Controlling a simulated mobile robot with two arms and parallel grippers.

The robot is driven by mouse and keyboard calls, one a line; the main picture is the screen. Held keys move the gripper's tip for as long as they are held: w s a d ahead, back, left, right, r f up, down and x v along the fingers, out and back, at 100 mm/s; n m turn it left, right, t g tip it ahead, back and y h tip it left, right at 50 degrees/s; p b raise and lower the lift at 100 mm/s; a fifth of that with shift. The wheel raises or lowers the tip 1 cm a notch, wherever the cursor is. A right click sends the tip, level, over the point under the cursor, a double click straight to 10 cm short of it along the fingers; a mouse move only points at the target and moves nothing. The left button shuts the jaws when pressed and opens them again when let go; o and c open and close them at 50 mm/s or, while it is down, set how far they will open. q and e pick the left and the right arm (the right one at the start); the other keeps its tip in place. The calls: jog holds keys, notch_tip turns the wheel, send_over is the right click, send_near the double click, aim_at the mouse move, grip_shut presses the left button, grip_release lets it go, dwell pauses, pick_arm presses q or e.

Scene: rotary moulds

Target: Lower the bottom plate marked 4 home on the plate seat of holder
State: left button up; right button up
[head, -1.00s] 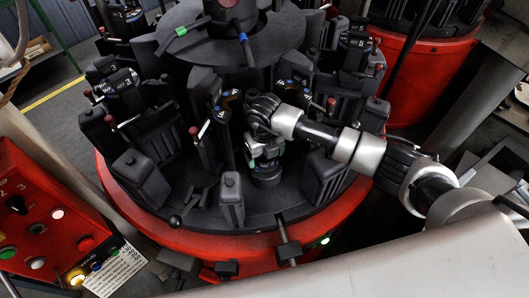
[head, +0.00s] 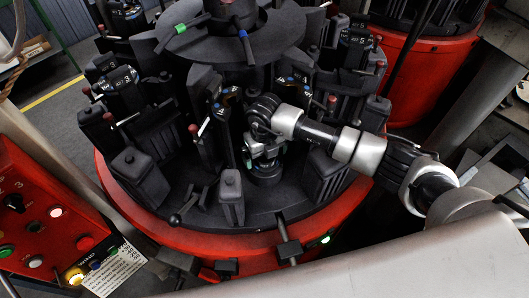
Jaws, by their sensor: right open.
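My right gripper (head: 266,150) reaches down from the right into the front bay of the dark rotary mould table, between the black holder parts marked 4 (head: 227,95). It is open. Its fingers are small and dark in this view. A round black piece (head: 266,175) lies low, directly under the fingers, near the table's surface. I cannot read a 4 on it, nor tell whether it is the bottom plate or the seat, or whether it is fully down. My left gripper is not in view.
Black mould blocks stand close on both sides, one at the front left (head: 229,185) and one at the right (head: 323,177). The red table rim (head: 220,244) curves in front. A red control panel (head: 42,225) stands at the left.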

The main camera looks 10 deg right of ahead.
notch_tip(320, 180, up, 11)
jog(key=b, duration=0.2)
dwell(0.5)
notch_tip(320, 180, up, 7)
jog(key=p, duration=0.3)
jog(key=shift+p, duration=0.4)
jog(key=shift+f, duration=0.2)
